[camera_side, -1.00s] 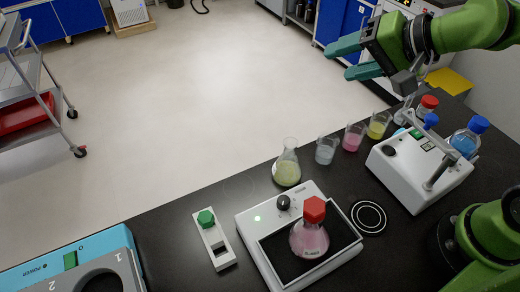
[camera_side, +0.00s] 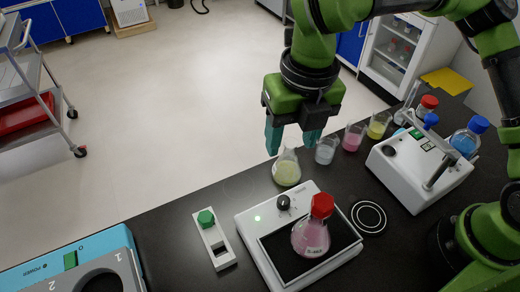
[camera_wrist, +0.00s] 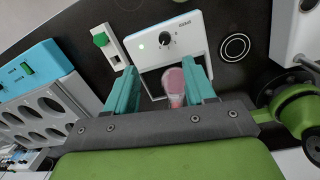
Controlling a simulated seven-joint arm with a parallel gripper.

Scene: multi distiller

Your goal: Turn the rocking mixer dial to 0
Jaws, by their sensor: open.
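The rocking mixer (camera_side: 259,233) is a white box with a dark tray on top, on the black bench. Its black dial (camera_side: 283,202) is at the back left of its top, beside a lit green light; the dial also shows in the wrist view (camera_wrist: 164,39). A flask of pink liquid with a red cap (camera_side: 311,236) stands on the tray. My gripper (camera_side: 291,143) points down with teal fingers apart and empty, above and behind the dial. In the wrist view, the fingers (camera_wrist: 162,88) show on either side of the flask, below the dial in the picture. The dial's number marks are too small to read.
An open flask of yellow-green liquid (camera_side: 287,170) stands close below my fingers. Several beakers (camera_side: 326,150) stand to its right. A white device with a raised arm (camera_side: 407,178) is at the right.

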